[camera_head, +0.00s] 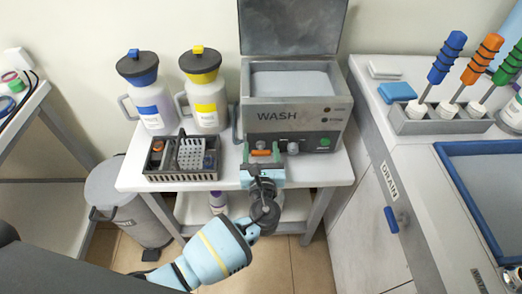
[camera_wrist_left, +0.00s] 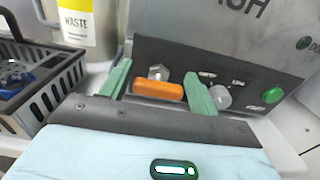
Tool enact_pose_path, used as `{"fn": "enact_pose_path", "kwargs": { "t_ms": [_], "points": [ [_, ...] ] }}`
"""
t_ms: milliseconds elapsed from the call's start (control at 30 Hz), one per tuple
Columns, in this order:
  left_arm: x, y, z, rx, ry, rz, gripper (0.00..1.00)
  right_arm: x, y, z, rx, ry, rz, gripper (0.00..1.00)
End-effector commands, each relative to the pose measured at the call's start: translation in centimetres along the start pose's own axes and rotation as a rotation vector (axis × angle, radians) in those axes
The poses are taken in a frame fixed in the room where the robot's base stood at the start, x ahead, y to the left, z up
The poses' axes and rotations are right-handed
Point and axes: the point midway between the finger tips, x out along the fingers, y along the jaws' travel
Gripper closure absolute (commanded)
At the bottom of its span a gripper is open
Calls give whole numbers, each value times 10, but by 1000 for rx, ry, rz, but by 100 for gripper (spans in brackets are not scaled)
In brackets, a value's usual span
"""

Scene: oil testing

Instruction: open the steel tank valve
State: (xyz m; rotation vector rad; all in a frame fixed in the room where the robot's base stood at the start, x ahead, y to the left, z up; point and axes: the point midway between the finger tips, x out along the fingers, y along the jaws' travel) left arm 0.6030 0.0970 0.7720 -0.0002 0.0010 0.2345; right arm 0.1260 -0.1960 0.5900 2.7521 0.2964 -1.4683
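The steel wash tank (camera_head: 268,112) stands on the white table with its lid raised, and liquid or a pale surface shows inside. Its valve has an orange handle (camera_head: 261,152) low on the front, lying sideways; it also shows in the left wrist view (camera_wrist_left: 158,90). My left gripper (camera_head: 261,157) is at the tank front. In the left wrist view its green fingers (camera_wrist_left: 160,88) are spread apart, one near each end of the orange handle. Whether they touch it cannot be told. My right gripper is not in view.
A dark basket (camera_head: 183,175) sits left of the tank, with two waste jugs (camera_head: 204,102) behind. A grey bin (camera_head: 120,210) stands at left. A drain cabinet (camera_head: 395,180) with a brush rack (camera_head: 440,122) stands at right. A knob (camera_wrist_left: 220,96) and green button (camera_wrist_left: 273,95) lie right of the handle.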

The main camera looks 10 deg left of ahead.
Motion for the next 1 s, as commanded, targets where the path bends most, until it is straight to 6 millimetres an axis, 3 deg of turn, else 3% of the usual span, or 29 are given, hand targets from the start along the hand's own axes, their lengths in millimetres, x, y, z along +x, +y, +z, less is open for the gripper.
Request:
{"fn": "enact_pose_path", "kwargs": {
  "t_ms": [33,233,633,1000],
  "points": [
    [0,0,0,0,0,0,46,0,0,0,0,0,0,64],
    [0,0,0,0,0,0,72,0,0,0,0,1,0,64],
    [-1,0,-2,-78,1,0,72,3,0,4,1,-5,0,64],
    [-1,3,-4,-377,1,2,72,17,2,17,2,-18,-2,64]
  ]
}}
